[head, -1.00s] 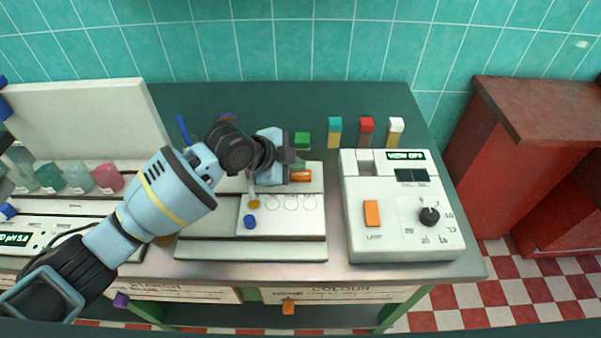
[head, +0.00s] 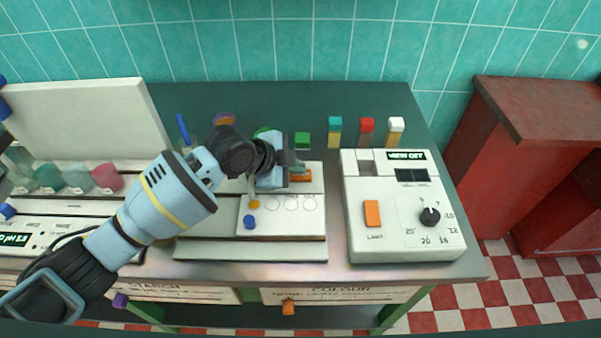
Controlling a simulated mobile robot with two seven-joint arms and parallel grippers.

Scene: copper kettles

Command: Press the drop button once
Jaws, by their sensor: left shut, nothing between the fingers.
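My left gripper (head: 298,168) is shut and empty, over the back of a white plate (head: 310,222) with small drawn circles. Its fingertips are right beside an orange block (head: 302,176) at the plate's back, and partly cover it; I cannot tell whether they touch. A yellow knob (head: 254,204) and a blue button (head: 249,222) are on the plate's left part. No readable label shows which part is the drop button. My right gripper is out of view.
A white instrument (head: 384,237) with an orange lamp switch (head: 372,213) and a black dial (head: 430,216) stands at right. Teal (head: 335,125), red (head: 367,126) and white-topped (head: 396,126) blocks stand behind it. A pale panel (head: 85,125) and coloured vessels are at left.

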